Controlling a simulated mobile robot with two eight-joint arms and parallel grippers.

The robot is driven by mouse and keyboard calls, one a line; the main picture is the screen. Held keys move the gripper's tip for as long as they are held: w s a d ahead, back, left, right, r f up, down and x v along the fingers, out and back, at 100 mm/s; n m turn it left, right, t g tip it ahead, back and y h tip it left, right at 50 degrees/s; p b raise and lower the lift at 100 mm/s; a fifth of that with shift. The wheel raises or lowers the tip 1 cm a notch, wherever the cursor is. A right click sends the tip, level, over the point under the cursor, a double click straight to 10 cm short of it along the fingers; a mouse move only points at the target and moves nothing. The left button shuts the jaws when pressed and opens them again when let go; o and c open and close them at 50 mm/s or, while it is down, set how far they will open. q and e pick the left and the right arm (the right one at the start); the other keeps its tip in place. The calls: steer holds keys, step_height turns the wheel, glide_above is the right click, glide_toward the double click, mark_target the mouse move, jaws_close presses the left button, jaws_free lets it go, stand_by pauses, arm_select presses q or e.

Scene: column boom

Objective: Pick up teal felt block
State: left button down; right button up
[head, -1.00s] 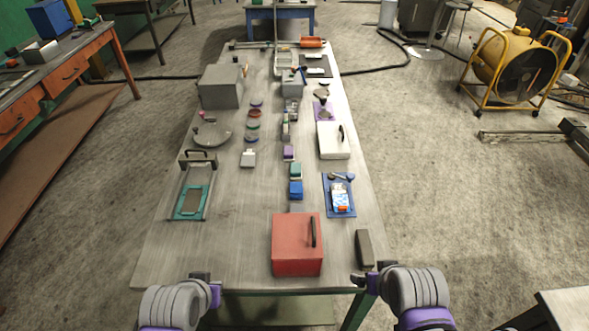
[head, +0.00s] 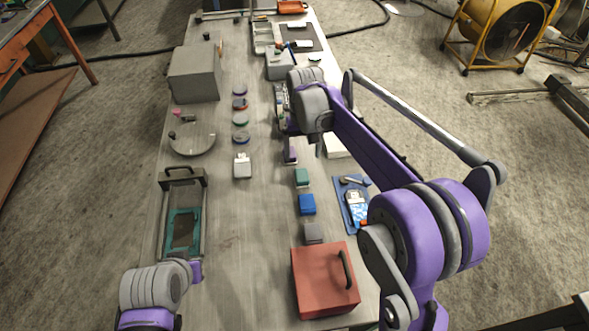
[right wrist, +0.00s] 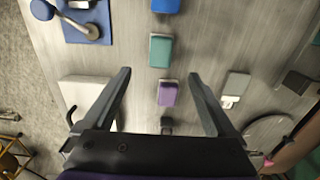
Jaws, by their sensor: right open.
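The teal felt block (head: 302,177) lies on the long table in a line of small blocks, between a purple block (head: 290,151) and a blue block (head: 307,204). In the right wrist view the teal block (right wrist: 161,52) shows whole, with a pale edge, just beyond my open fingertips. My right gripper (right wrist: 160,76) is open and empty above the table, with the purple block (right wrist: 168,93) in view between its fingers. In the head view my right arm reaches over the table's right side. My left gripper (head: 196,271) is at the near left; its fingers are not clear.
A red box with a handle (head: 322,280) and a grey block (head: 313,233) stand nearer. A blue mat (head: 346,207) lies right of the line, a white box (right wrist: 88,97) beside the gripper.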

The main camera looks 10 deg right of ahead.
glide_above(302, 175)
step_height(302, 175, down, 5)
steer(key=shift+d+r, duration=0.1)
steer(key=shift+r, duration=0.05)
step_height(302, 175, down, 6)
steer(key=shift+w+r, duration=0.1)
jaws_close()
stand_by(0.5)
